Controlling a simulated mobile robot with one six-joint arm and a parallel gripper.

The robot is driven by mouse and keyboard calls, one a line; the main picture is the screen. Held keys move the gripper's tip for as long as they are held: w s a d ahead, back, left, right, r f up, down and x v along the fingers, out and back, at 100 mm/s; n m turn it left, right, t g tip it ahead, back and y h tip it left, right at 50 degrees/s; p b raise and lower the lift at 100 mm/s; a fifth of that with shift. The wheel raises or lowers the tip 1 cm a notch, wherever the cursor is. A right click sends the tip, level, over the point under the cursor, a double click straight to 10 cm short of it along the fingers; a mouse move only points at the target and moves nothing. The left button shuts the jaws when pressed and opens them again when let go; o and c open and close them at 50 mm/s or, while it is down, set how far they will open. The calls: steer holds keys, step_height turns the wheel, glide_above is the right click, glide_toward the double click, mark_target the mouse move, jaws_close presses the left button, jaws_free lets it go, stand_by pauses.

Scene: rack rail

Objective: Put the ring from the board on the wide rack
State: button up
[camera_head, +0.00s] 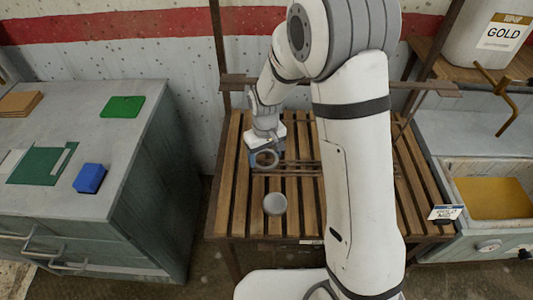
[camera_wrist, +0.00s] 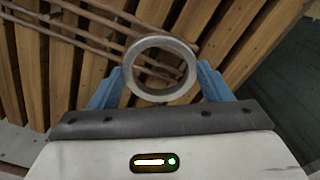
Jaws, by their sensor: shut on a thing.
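My gripper (camera_head: 265,155) is shut on a grey metal ring (camera_head: 267,168), above the slatted wooden table. In the wrist view the ring (camera_wrist: 160,98) sits between the two blue fingers, its open hole facing the camera. Thin brown rods (camera_wrist: 88,38) run across the slats beyond the ring; they also show in the head view (camera_head: 300,163), partly hidden by my arm. I cannot tell for sure whether these rods are the wide rack. The ring appears apart from the slats. A green board (camera_head: 122,106) lies flat on the grey cabinet at left.
A round pale grey object (camera_head: 274,203) rests on the slats in front of the gripper. A blue block (camera_head: 90,178) and a dark green sheet (camera_head: 40,165) lie on the left cabinet. A yellow-filled basin (camera_head: 495,198) and a GOLD container (camera_head: 485,35) stand at right.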

steer(key=shift+f+b, duration=0.8)
steer(key=shift+f, duration=0.3)
steer(key=shift+f, duration=0.15)
steer(key=o, duration=1.1)
steer(key=shift+r, duration=3.95)
steer(key=s+d+r+m+t, duration=0.1)
steer(key=s+d+r+m, duration=0.1)
steer(key=s+d+r, duration=0.4)
steer(key=s+d+r+m+t, duration=0.1)
steer(key=s+d+r+m, duration=0.2)
steer(key=s, duration=1)
steer(key=shift+s+d+r+m+t, duration=0.25)
steer(key=shift+d+r, duration=1.35)
steer(key=shift+d, duration=1.25)
